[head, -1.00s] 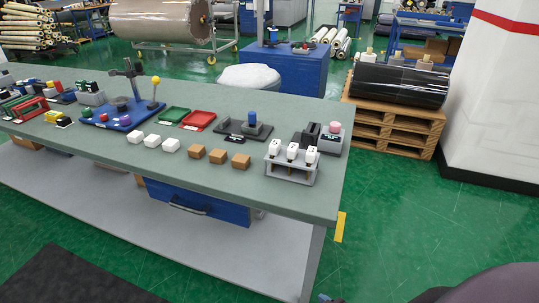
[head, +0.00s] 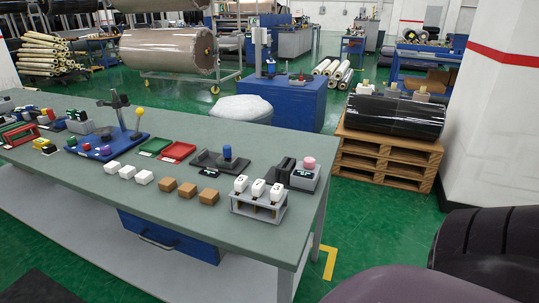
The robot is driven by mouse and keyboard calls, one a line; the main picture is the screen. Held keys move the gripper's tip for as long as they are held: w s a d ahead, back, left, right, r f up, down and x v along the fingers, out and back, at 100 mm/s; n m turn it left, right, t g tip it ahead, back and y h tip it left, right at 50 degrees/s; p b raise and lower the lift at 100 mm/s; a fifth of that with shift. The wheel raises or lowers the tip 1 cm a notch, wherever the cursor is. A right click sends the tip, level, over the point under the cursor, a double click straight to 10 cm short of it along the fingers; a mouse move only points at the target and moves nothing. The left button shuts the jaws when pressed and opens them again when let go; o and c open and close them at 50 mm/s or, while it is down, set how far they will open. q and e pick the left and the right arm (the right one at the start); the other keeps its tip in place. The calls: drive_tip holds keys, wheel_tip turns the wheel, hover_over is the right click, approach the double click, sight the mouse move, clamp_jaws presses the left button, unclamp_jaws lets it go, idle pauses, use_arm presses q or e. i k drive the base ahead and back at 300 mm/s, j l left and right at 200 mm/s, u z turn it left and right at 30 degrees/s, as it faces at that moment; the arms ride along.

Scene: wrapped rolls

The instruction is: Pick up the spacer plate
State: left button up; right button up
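I cannot tell for sure which thing is the spacer plate. A dark flat plate-like base (head: 208,161) with a blue knob (head: 227,152) on it lies on the green-grey workbench (head: 110,205), right of a red tray (head: 178,151) and a green tray (head: 155,146). A grey rack (head: 258,208) holding white-topped pieces stands near the bench's right end. Neither of my grippers shows in the head view. Dark rounded parts at the lower right look like my own arm, without fingers in sight.
White blocks (head: 127,171) and brown blocks (head: 187,189) line the bench. A blue board (head: 97,149) with a stand is at left. A pallet (head: 387,160) bears a black wrapped roll (head: 395,116). Green floor is open between bench and pallet.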

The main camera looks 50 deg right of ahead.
sight(276, 193)
drive_tip(key=k+l+u, duration=0.2)
drive_tip(key=l, duration=0.2)
drive_tip(key=k+l+u, duration=0.15)
drive_tip(key=l, duration=0.2)
drive_tip(key=k+l+u, duration=0.1)
drive_tip(key=k+l, duration=0.45)
drive_tip(key=l, duration=0.15)
